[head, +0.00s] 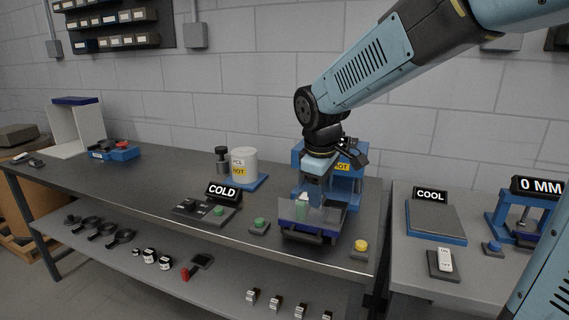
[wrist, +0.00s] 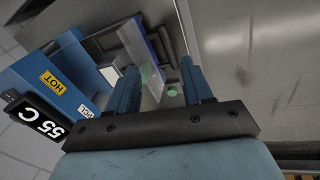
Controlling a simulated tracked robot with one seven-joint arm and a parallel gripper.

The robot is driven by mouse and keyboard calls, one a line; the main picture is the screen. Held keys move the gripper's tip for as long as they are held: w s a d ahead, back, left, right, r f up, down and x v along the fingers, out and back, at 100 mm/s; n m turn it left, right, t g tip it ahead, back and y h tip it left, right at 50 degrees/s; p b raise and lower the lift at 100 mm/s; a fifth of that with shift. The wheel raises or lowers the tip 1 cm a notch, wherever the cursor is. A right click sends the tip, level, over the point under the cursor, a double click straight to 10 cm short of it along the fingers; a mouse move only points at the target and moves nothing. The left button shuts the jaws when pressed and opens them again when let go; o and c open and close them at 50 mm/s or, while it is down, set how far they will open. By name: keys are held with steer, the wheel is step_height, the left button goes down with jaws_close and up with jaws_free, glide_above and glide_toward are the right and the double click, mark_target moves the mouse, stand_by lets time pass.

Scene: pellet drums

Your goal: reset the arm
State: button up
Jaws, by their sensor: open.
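My gripper (head: 314,192) hangs pointing down over the open front of a blue machine (head: 351,188) with a yellow HOT label, on the long dark bench. It also shows in the wrist view (wrist: 160,68), where its two blue fingers stand apart. A small pale green piece (head: 302,204) is near the fingertips above the machine's tray (head: 318,237); I cannot tell whether it touches a finger. In the wrist view two green spots show between or beyond the fingers. My arm reaches in from the upper right, bent at the wrist.
A green button (head: 259,226) and a yellow button (head: 360,247) flank the tray. A second bench at right bears a COOL plate (head: 435,220) and a blue press (head: 520,217).

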steer(key=s+d+r+m+t, duration=0.1)
steer(key=s+d+r+m, duration=0.1)
steer(key=s+d+m, duration=0.3)
steer(key=s+d+r+m+t, duration=0.2)
steer(key=s+d+m, duration=0.4)
steer(key=s+d, duration=0.3)
steer(key=shift+s+r+y, duration=0.4)
steer(key=shift+s+r, duration=0.2)
steer(key=shift+s, duration=0.65)
